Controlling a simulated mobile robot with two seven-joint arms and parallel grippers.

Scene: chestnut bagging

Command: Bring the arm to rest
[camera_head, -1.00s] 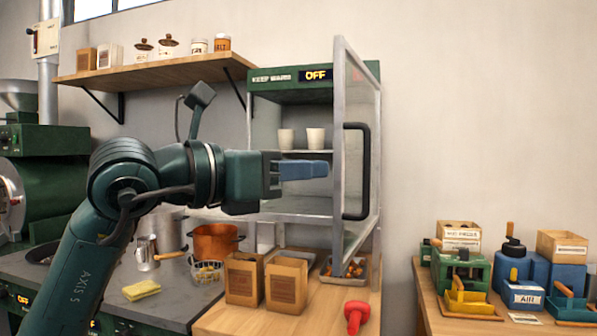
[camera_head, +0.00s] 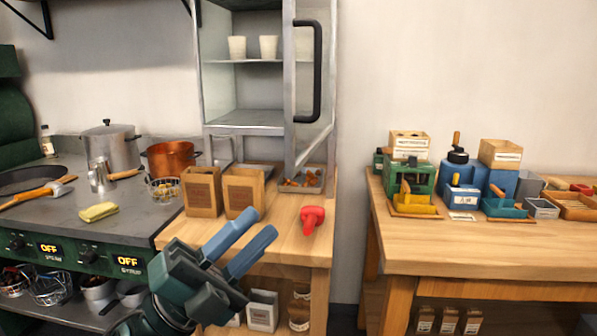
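My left gripper (camera_head: 242,248) is low in the middle of the head view, in front of the wooden counter's front edge. Its two blue fingers point up and to the right with a gap between them. The gap is empty, so it is open and holds nothing. Most of my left arm is below the picture. My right gripper is not in view.
The warming cabinet (camera_head: 245,119) has its glass door (camera_head: 313,140) swung open above the counter (camera_head: 265,243). Two paper bags (camera_head: 202,192), a red tool (camera_head: 311,217) and a chestnut tray (camera_head: 314,181) are on the counter. A stove (camera_head: 135,218) is left, another table (camera_head: 480,252) right.

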